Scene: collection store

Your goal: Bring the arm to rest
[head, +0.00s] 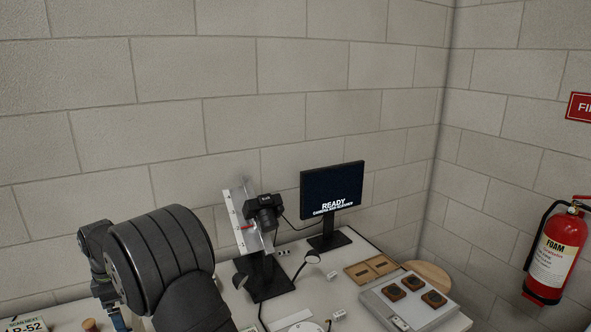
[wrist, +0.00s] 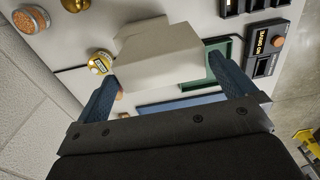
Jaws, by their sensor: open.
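My gripper (wrist: 162,68) is open in the wrist view, its two blue fingers spread wide above a pale work surface (wrist: 150,12). A pale, blocky object (wrist: 160,50) shows between the fingers; I cannot tell how far it is from them. In the head view my arm rises at the lower left, and the gripper (head: 118,318) points down at the bottom edge, mostly cut off and partly hidden by my arm.
The head view shows a camera (head: 263,212) on a stand, a monitor (head: 332,190) reading READY, a tray (head: 385,318) with dark square pieces and a fire extinguisher (head: 556,255). In the wrist view, a gold-rimmed round item (wrist: 99,63), a green-lined tray (wrist: 238,52) and a dark display device (wrist: 265,45) surround the gripper.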

